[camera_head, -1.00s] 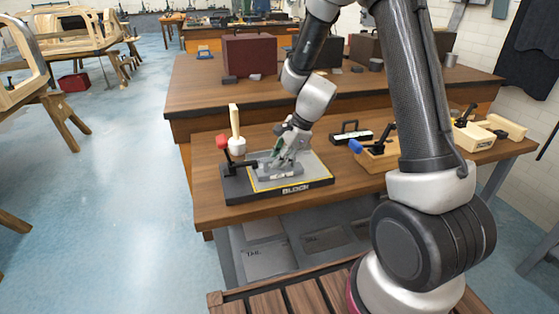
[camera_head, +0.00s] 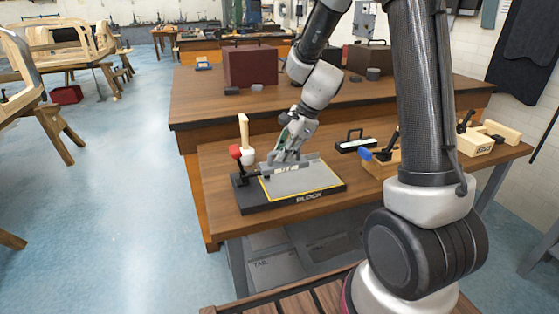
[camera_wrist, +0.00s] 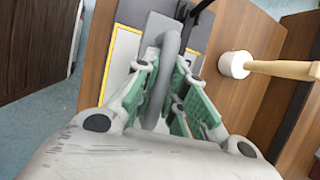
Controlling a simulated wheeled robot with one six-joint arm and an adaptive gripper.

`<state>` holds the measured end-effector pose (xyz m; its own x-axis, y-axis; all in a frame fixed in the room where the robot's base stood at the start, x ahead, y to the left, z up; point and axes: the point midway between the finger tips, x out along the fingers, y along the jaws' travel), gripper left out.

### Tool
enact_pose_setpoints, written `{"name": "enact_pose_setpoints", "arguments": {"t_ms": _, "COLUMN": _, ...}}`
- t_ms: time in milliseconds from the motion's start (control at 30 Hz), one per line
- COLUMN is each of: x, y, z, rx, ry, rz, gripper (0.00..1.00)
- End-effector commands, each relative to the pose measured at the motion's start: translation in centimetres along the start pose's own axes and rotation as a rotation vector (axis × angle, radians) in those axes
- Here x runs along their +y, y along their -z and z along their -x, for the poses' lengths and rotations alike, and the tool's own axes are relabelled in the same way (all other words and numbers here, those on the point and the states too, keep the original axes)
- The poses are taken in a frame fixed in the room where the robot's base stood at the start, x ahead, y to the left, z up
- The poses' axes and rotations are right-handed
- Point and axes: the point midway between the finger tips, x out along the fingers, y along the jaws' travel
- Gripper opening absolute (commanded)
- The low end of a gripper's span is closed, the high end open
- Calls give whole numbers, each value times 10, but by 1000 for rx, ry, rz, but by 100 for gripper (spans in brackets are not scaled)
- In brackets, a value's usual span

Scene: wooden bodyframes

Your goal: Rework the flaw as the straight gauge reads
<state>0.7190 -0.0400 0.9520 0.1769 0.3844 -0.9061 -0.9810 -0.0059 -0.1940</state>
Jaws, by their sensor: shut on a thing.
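My gripper (camera_head: 287,155) is over the back of the black block station (camera_head: 325,199), marked "BLOCK", on the near bench. In the wrist view its green-padded fingers (camera_wrist: 167,98) are closed around a grey curved bar (camera_wrist: 170,70), which looks like the handle of a grey straight tool. In the head view this grey straight tool (camera_head: 307,162) is at the back of the yellow-outlined grey plate (camera_head: 305,181). I cannot tell whether it touches the plate. A red-knobbed lever clamp (camera_head: 236,152) stands at the station's left end. No gauge reading is legible.
A white-headed mallet with a wooden handle (camera_head: 243,131) stands behind the clamp. Right of the gripper are a black-handled tool (camera_head: 355,143) and wooden blocks with black levers (camera_head: 475,140). A maroon box (camera_head: 250,66) stands on the rear bench.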

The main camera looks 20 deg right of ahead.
Motion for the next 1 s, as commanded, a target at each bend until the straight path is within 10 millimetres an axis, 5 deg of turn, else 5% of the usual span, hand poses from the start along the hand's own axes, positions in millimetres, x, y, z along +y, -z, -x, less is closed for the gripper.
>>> {"name": "enact_pose_setpoints", "arguments": {"t_ms": 200, "x": -1, "y": 1, "z": 18, "rx": 0, "ry": 1, "rz": 2, "gripper": 0}}
{"name": "enact_pose_setpoints", "arguments": {"t_ms": 567, "x": 0, "y": 1, "z": 20, "rx": 0, "ry": 0, "rz": 3, "gripper": 0}}
{"name": "enact_pose_setpoints", "arguments": {"t_ms": 1000, "x": 72, "y": -17, "z": 48, "rx": 0, "ry": 1, "rz": 4, "gripper": 0}}
